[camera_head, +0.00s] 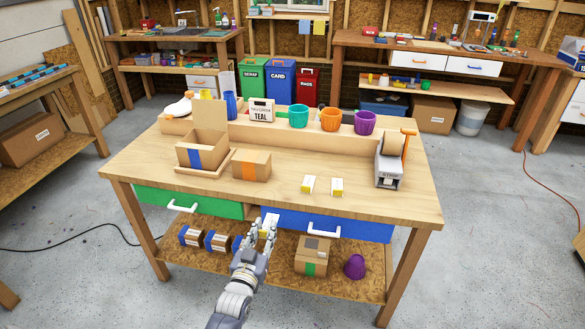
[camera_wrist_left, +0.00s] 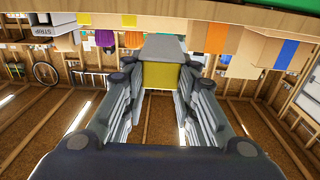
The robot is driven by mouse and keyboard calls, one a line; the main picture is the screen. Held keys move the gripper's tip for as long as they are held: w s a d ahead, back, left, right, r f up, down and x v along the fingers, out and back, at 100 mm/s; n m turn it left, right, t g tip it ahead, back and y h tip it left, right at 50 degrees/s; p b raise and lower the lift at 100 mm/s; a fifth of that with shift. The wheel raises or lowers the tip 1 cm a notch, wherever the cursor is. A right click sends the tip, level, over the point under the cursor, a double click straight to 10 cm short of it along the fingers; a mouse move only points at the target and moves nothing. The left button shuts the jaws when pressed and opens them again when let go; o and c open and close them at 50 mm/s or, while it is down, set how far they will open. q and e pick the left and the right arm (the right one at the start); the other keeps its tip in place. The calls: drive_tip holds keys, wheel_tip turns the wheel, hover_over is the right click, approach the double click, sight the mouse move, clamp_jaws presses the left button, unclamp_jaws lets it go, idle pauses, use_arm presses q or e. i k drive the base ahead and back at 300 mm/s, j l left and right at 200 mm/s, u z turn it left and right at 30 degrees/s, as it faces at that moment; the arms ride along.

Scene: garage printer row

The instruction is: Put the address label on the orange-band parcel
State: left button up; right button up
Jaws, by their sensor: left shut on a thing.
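The orange-band parcel (camera_head: 251,164) is a closed brown box on the table, left of centre, with an orange band down its front. Its orange band also shows in the left wrist view (camera_wrist_left: 216,38), which looks upside down. My left gripper (camera_head: 267,226) is at the table's front edge, in front of the drawers and apart from the parcel. It is shut on a small white-and-yellow label piece (camera_wrist_left: 160,75). Two similar pieces, one (camera_head: 308,184) and another (camera_head: 337,187), lie on the table right of the parcel. I cannot read any writing on them. My right gripper is not in view.
A tray (camera_head: 213,175) with an open blue-band box (camera_head: 202,152) stands left of the parcel. Teal, orange and purple cups line the back shelf. The table's front strip is clear.

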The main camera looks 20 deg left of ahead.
sight(251, 156)
drive_tip(key=i+j, duration=0.2)
drive_tip(key=i, duration=0.3)
drive_tip(key=i+j+z, duration=0.1)
drive_tip(key=i, duration=0.4)
drive_tip(key=j, duration=0.1)
